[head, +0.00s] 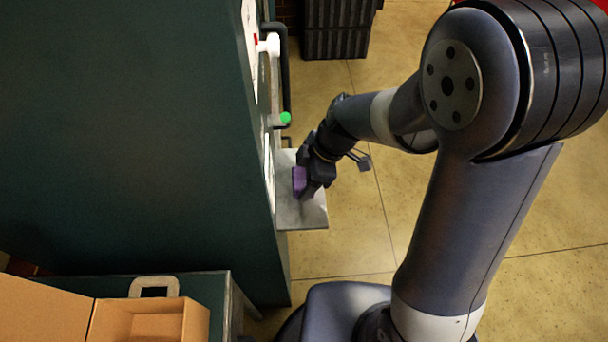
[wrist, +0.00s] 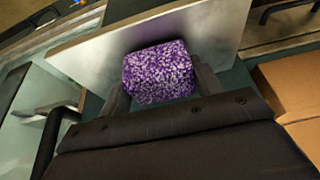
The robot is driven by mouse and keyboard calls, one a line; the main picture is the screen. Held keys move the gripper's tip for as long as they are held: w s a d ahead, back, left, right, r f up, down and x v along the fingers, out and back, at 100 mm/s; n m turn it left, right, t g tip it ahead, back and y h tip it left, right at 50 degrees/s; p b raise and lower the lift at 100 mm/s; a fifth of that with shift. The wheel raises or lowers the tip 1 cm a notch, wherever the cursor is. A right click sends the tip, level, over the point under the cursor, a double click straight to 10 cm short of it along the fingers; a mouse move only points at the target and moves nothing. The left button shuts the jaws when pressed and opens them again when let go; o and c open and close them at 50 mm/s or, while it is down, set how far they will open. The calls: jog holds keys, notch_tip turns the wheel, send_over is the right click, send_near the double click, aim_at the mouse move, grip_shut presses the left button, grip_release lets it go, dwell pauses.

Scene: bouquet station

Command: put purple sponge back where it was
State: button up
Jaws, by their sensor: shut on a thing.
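The purple sponge (wrist: 158,72) is a speckled purple and white block between my gripper's two fingers in the wrist view. In the head view the sponge (head: 299,181) shows at the left side of my gripper (head: 308,178), over a small grey shelf (head: 312,214) on the side of the dark green cabinet. My gripper (wrist: 158,88) is shut on the sponge. The shelf's pale metal plate (wrist: 200,38) is behind the sponge in the wrist view. I cannot tell whether the sponge touches the shelf.
The dark green cabinet (head: 130,120) stands left of my arm. A green button (head: 285,118) and a black handle (head: 284,70) are on its side above the shelf. An open cardboard box (head: 150,318) is at the lower left. The floor on the right is clear.

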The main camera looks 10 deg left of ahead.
jog(key=shift+f, duration=0.15)
jog(key=shift+f, duration=0.1)
jog(key=o, duration=0.9)
jog(key=shift+o, duration=0.2)
jog(key=shift+r, duration=0.3)
jog(key=v, duration=1.1)
jog(key=shift+r+b, duration=0.35)
jog(key=shift+b, duration=0.05)
jog(key=shift+d, duration=0.1)
